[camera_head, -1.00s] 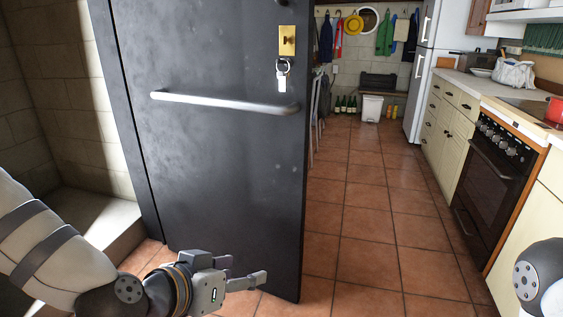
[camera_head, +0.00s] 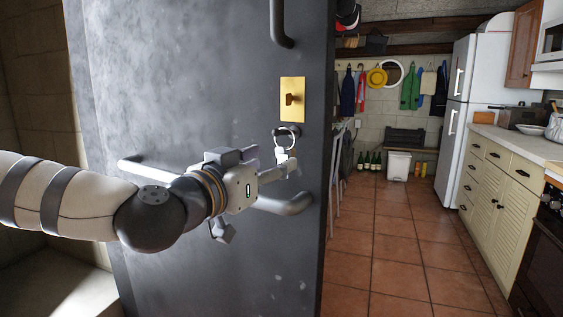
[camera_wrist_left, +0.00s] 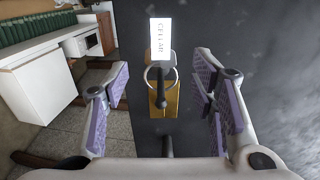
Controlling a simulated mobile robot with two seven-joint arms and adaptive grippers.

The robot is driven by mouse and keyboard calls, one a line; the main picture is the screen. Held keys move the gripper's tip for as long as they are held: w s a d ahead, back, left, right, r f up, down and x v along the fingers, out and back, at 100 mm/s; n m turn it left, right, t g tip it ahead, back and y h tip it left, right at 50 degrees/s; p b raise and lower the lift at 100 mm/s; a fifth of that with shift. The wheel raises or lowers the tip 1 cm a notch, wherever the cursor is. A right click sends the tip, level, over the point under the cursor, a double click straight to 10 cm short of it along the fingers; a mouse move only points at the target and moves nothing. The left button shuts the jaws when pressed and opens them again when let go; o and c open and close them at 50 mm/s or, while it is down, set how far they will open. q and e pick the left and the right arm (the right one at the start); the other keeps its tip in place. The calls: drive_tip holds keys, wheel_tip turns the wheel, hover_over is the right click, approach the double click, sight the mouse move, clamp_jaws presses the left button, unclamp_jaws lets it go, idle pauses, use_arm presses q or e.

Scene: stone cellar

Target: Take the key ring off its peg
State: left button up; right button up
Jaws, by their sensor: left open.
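That gripper is open and empty, just in front of and below the ring. In the left wrist view, the ring (camera_wrist_left: 149,78), the black peg (camera_wrist_left: 161,92) and the lettered tag (camera_wrist_left: 161,40) lie between the spread purple-padded fingers, touching neither. My right gripper is not in view.
A metal bar handle (camera_head: 290,203) crosses the door (camera_head: 200,70) just below and behind my left gripper. Another dark handle (camera_head: 281,20) is above. Tiled floor (camera_head: 390,250) is clear to the right, with cabinets (camera_head: 500,178) beyond.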

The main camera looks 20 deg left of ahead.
sight(283, 149)
use_arm(q)
drive_tip(key=x, duration=0.5)
drive_tip(key=shift+w+f+b, duration=0.2)
drive_tip(key=shift+b, duration=0.1)
drive_tip(key=shift+w+d+r, duration=0.1)
drive_tip(key=shift+w+r, duration=0.05)
drive_tip(key=shift+w, duration=0.3)
clamp_jaws()
drive_tip(key=c, duration=1)
unclamp_jaws()
drive_tip(key=shift+s+r+p, duration=0.25)
drive_tip(key=shift+r+p, duration=0.3)
drive_tip(key=shift+r, duration=0.25)
drive_tip(key=shift+c, duration=0.4)
drive_tip(key=shift+f, duration=0.1)
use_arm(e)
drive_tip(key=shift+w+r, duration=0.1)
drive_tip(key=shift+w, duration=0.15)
